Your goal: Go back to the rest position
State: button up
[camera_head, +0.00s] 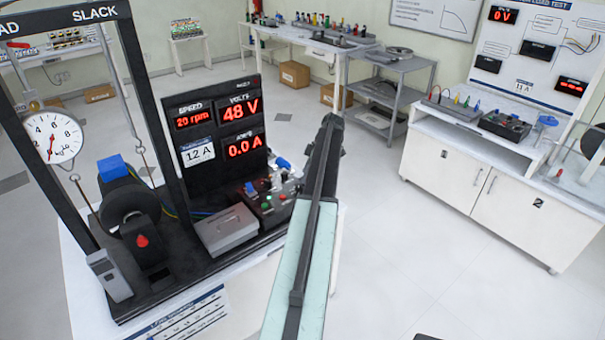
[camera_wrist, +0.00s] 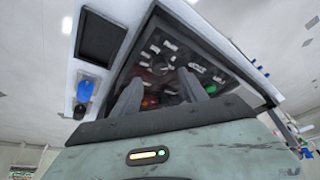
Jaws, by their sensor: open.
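My gripper (camera_wrist: 160,88) shows in the wrist view as two grey fingers standing apart, with nothing held between them. Behind the fingers is a dark panel (camera_wrist: 225,70) with white labels and red and green knobs. In the head view my arm reaches up from the bottom middle, beside the right end of the test rig; its fingertips cannot be made out there. The rig's control box (camera_head: 268,200), with red and green buttons and a blue part, is just left of my arm. The meter board (camera_head: 215,125) reads 20 rpm, 48 V and 0.0 A.
A motor wheel (camera_head: 130,205), dial scale (camera_head: 52,137) and grey box (camera_head: 227,230) are on the rig at left. A white cabinet (camera_head: 470,190) stands right, a grey cart (camera_head: 390,90) behind. The floor (camera_head: 400,270) between my arm and the cabinet is clear.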

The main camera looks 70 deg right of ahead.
jog(key=shift+v, duration=0.9)
